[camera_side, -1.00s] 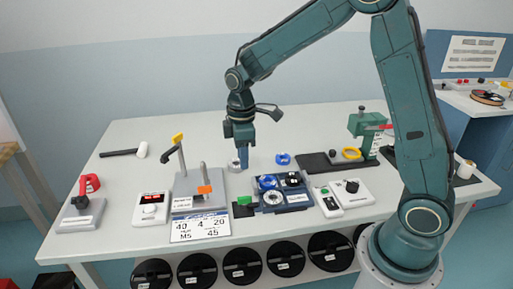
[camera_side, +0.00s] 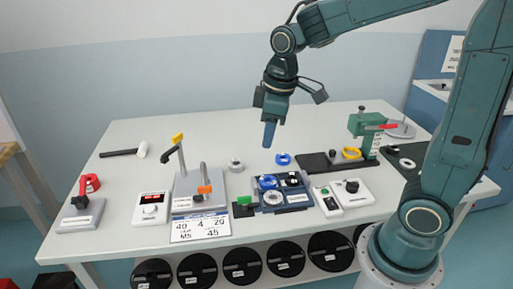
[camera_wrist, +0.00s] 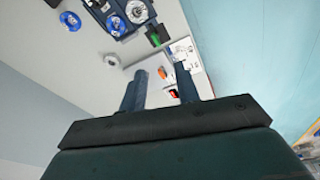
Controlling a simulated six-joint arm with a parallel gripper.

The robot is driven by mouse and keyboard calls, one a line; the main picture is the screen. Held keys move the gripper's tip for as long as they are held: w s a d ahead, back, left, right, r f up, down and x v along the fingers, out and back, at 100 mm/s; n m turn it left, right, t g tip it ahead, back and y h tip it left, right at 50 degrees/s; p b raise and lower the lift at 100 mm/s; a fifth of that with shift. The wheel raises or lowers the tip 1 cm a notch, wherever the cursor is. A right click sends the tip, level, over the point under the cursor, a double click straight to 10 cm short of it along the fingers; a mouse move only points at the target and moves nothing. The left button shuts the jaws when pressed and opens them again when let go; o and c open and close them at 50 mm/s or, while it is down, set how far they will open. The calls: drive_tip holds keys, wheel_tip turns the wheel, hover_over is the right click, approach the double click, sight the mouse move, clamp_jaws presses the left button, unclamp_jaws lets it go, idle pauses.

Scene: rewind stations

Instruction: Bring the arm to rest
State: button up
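My gripper (camera_side: 269,141) hangs in the air above the middle of the table, slightly tilted, with its blue fingers pointing down. In the wrist view my gripper (camera_wrist: 160,80) shows two fingers apart, with nothing held between them. The table (camera_side: 320,125) lies below, clear of the fingers. A small grey ring-shaped part (camera_side: 237,166) stands on the table, down and left of the fingers. A blue spool (camera_side: 283,159) lies just below and right of them.
A blue tray with spools (camera_side: 283,203) and a grey stand plate (camera_side: 184,188) are in front. A green press (camera_side: 366,125) with a red lever stands to the right. A hammer (camera_side: 125,152) lies at left. The table's back middle is free.

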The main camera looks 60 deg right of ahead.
drive_tip(key=s+r+m+t, duration=0.1)
drive_tip(key=s+r+m, duration=0.1)
drive_tip(key=s, duration=0.6)
drive_tip(key=s+r+m+t, duration=0.2)
drive_tip(key=s+m, duration=0.1)
drive_tip(key=s, duration=0.4)
drive_tip(key=shift+s+a+r+m, duration=0.2)
drive_tip(key=shift+s+r+m, duration=0.1)
drive_tip(key=shift+s+m, duration=0.1)
idle(0.3)
